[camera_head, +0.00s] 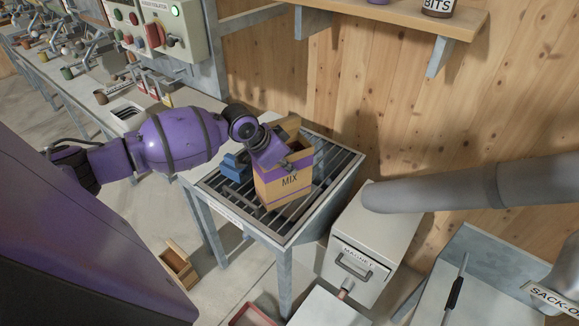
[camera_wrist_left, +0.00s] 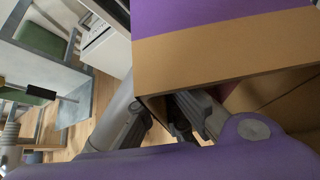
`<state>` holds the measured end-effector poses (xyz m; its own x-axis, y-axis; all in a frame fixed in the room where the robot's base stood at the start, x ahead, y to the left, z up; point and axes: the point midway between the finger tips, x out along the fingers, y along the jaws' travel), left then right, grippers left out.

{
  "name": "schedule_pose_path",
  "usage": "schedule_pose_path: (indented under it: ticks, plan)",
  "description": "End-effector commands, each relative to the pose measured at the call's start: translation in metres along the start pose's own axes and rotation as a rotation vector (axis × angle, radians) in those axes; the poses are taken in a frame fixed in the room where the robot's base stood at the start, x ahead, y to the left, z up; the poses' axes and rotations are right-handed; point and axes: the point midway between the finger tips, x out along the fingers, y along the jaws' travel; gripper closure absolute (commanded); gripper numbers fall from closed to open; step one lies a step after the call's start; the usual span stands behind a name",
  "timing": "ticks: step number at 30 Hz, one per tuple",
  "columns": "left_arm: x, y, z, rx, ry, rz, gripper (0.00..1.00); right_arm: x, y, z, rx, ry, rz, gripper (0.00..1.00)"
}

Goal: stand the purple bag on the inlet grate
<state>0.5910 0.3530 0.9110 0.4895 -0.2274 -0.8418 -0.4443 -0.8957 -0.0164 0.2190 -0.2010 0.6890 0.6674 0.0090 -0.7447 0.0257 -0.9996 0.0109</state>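The bag, tan with purple bands and the word MIX (camera_head: 290,181), appears upright on the bars of the inlet grate (camera_head: 324,189), its top open. In the left wrist view its tan and purple wall (camera_wrist_left: 220,48) fills the upper right. My left gripper (camera_head: 276,158) is at the bag's top rim on the left side. In the left wrist view, the gripper's grey fingers (camera_wrist_left: 165,117) are at the rim, one reaching into the opening. Whether they clamp the wall cannot be made out. My right gripper is not in view.
A blue object (camera_head: 236,166) sits on the grate just left of the bag. A grey box labelled MAGNET (camera_head: 361,255) and a thick grey pipe (camera_head: 465,187) are to the right. A wooden shelf (camera_head: 400,19) is above, and a control panel (camera_head: 160,25) is at the upper left.

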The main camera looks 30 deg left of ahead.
Motion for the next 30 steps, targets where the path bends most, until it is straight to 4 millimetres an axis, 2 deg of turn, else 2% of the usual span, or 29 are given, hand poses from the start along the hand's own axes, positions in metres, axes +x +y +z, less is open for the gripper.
schedule_pose_path:
  ticks: [1, 9, 15, 25, 30]
  plan:
    - [-0.003, -0.001, -0.004, 0.003, 0.008, -0.003, 1.00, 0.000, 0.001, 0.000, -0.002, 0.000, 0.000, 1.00]
    - [0.000, -0.001, -0.002, 0.002, 0.007, -0.002, 1.00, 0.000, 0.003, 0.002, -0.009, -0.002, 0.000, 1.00]
    - [0.001, 0.000, 0.001, 0.000, 0.001, 0.000, 0.77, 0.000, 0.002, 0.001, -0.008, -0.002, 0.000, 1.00]
    - [-0.001, 0.000, -0.001, 0.001, 0.002, -0.001, 0.77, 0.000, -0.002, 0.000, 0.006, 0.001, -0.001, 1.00]
    - [-0.022, -0.001, -0.001, 0.001, 0.002, -0.003, 0.77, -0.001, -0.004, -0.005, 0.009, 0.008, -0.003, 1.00]
